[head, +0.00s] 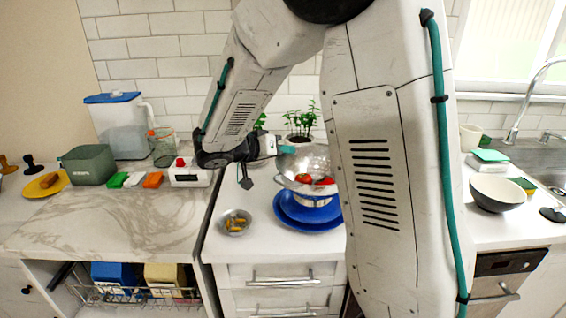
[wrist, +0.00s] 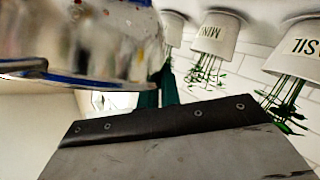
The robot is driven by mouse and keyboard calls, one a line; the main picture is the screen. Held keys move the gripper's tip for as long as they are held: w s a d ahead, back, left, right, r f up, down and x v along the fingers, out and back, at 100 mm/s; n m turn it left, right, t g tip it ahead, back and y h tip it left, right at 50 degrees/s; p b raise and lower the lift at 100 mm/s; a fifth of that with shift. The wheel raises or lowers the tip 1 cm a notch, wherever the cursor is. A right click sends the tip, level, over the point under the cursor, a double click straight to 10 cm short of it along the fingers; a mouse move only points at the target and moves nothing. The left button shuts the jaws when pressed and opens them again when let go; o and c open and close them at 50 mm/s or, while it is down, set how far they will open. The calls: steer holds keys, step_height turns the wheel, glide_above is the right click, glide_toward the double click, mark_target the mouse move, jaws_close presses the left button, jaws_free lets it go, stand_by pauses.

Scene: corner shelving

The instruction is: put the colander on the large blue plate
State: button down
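The silver colander (head: 304,160) holds red tomatoes (head: 303,178) and is tilted toward the camera. It is over the blue plates (head: 290,213), with a pale round shape between that may be its foot. I cannot tell whether it rests there or hangs just above. My gripper (head: 284,149) comes in from the left, its teal fingers at the colander's upper left rim. In the wrist view, which is upside down, the blurred colander (wrist: 85,45) is beside the dark green fingers (wrist: 157,97). They look closed on its rim, though the contact is partly hidden.
Potted herbs (head: 301,122) stand behind the colander against the tiled wall. A small metal bowl (head: 235,222) is left of the plates. A dark-outside bowl (head: 497,193) is at right near the sink. My arm hides the counter right of the plates.

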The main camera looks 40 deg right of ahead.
steer(key=shift+w+a+f, duration=0.1)
steer(key=shift+f, duration=1.65)
steer(key=c, duration=1.6)
jaws_free()
